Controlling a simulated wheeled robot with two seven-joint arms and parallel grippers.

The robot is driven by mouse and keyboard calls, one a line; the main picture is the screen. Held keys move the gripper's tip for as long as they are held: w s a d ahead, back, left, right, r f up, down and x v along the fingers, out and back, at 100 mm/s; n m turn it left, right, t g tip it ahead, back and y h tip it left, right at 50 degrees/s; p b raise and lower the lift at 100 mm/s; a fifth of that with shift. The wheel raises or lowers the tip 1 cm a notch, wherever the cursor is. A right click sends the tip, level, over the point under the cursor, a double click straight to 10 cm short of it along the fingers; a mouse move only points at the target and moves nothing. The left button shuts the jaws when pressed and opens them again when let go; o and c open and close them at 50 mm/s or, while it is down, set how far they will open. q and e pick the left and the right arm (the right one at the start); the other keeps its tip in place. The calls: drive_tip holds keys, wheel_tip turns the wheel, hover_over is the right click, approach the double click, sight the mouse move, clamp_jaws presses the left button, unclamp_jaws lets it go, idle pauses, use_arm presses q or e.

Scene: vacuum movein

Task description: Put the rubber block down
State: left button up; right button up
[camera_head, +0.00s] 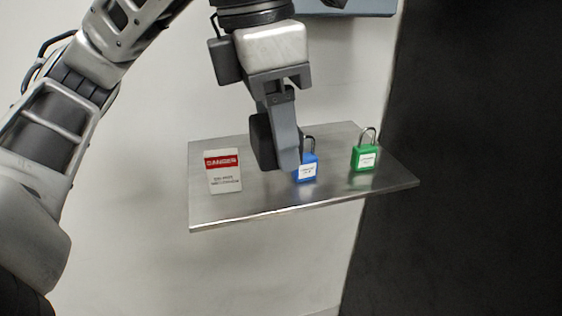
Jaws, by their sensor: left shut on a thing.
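The rubber block (262,142) is a black, upright piece in the middle of the camera_head view. My left gripper (279,158) points down from above and is shut on it. The near finger covers the block's right side. The block is at the metal shelf (250,205), between the danger tag and the blue padlock; I cannot tell whether its lower end touches the shelf. My right gripper is not in view.
A white and red danger tag (223,172) stands left on the shelf. A blue padlock (306,170), partly behind my left finger, and a green padlock (366,157) stand right. The shelf's front strip is bare. A dark panel (470,150) is at the right.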

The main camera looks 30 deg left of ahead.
use_arm(q)
drive_tip(key=w+a+f, duration=0.2)
drive_tip(key=w+a, duration=0.1)
drive_tip(key=b, duration=0.2)
hover_over(272, 182)
drive_tip(key=f, duration=0.6)
drive_tip(key=shift+s, duration=0.4)
drive_tip(key=f, duration=0.3)
drive_tip(key=shift+w+a+f, duration=0.2)
drive_tip(key=shift+a, duration=0.05)
drive_tip(key=shift+f, duration=0.1)
drive_tip(key=shift+f, duration=0.1)
drive_tip(key=shift+f, duration=0.15)
drive_tip(key=o, duration=1.1)
drive_tip(key=shift+c, duration=0.2)
